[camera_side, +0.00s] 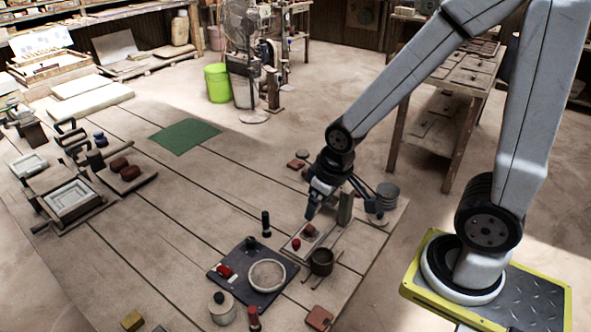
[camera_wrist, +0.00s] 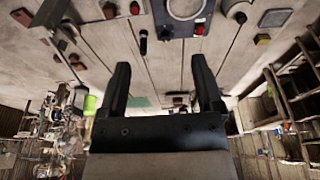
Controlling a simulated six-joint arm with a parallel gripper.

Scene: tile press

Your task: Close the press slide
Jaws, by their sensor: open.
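What looks like the tile press (camera_side: 70,197) stands at the far left of the plank table in the side view. It has a dark wooden frame around a pale square mould, with dark curved bars behind it. I cannot tell which part is the slide or how far out it sits. My gripper (camera_side: 310,213) is over the table's right part, near a small board with a brown lump, far from the press. In the wrist view my gripper (camera_wrist: 160,72) shows two dark fingers spread apart with nothing between them.
A dark board (camera_side: 225,287) with a round pale ring, a brown pot (camera_side: 321,262) and a dark upright cylinder (camera_side: 266,224) stand close to my gripper. Reddish lumps lie on a board (camera_side: 143,183) right of the press. A green mat (camera_side: 184,136) lies flat; the table's middle is mostly clear.

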